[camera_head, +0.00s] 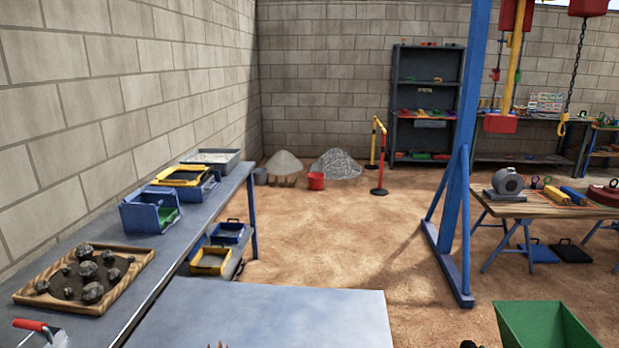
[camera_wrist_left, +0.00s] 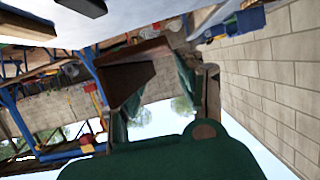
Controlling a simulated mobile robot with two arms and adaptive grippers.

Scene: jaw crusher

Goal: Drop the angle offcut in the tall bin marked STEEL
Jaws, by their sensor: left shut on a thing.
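In the left wrist view a rusty brown angle offcut (camera_wrist_left: 138,80) sits between the fingers of my left gripper (camera_wrist_left: 155,88), which is shut on it. The green palm of the gripper fills the bottom of that view. In the head view the left gripper does not show clearly; only small brown tips show at the bottom edge. A green open-topped bin (camera_head: 545,326) stands at the bottom right, cut off by the frame. No STEEL marking can be read on any bin. My right gripper is not in view.
A grey bench (camera_head: 175,262) along the left wall holds a wooden tray (camera_head: 130,285) of rocks and a blue bin (camera_head: 150,213). A bare grey tabletop (camera_head: 270,310) is in front. A blue post (camera_head: 458,150) stands right of centre. The sandy floor (camera_head: 340,235) between is mostly clear.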

